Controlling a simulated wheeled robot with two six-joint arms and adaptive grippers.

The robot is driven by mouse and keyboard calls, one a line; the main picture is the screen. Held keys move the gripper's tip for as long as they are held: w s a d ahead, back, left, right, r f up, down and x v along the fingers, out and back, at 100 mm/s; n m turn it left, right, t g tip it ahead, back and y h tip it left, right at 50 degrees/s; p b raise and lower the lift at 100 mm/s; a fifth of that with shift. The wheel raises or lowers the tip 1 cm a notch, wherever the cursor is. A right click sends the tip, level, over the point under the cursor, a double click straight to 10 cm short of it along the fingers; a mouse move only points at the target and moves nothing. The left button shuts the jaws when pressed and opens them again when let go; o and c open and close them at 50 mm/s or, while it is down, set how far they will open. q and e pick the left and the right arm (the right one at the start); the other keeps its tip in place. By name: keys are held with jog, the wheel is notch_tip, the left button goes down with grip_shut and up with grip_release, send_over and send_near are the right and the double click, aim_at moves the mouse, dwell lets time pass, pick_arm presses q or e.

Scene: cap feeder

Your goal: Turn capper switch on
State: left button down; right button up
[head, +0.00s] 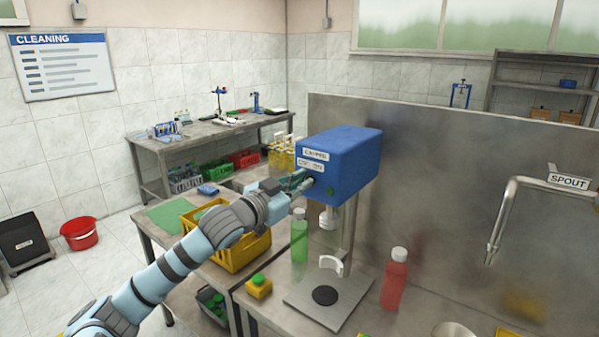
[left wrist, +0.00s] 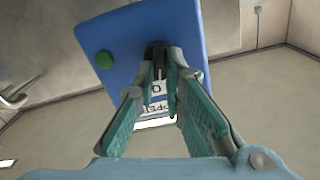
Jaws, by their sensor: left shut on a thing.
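The capper (head: 350,152) is a blue box on a grey post, with labels on its front and a green button (head: 330,191). It also shows in the left wrist view (left wrist: 190,35), with the green button (left wrist: 104,60) at left. My left gripper (head: 301,183) is at the capper's labelled front face. In the left wrist view, the fingers of my left gripper (left wrist: 158,78) are closed around a small dark switch (left wrist: 157,50) above the white label (left wrist: 155,108). The fingers hide the switch in the head view. I cannot read its setting. My right gripper is not in view.
A yellow crate (head: 235,258) stands behind my left arm. A metal spout (head: 500,205) is at right, before a steel panel.

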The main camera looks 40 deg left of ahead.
pick_arm(q)
jog(key=shift+d+m+p, duration=0.1)
jog(key=shift+m+p, duration=1.05)
jog(key=shift+m, duration=0.35)
jog(key=c, duration=1.7)
grip_release()
notch_tip(320, 180, up, 10)
jog(key=shift+f, duration=0.1)
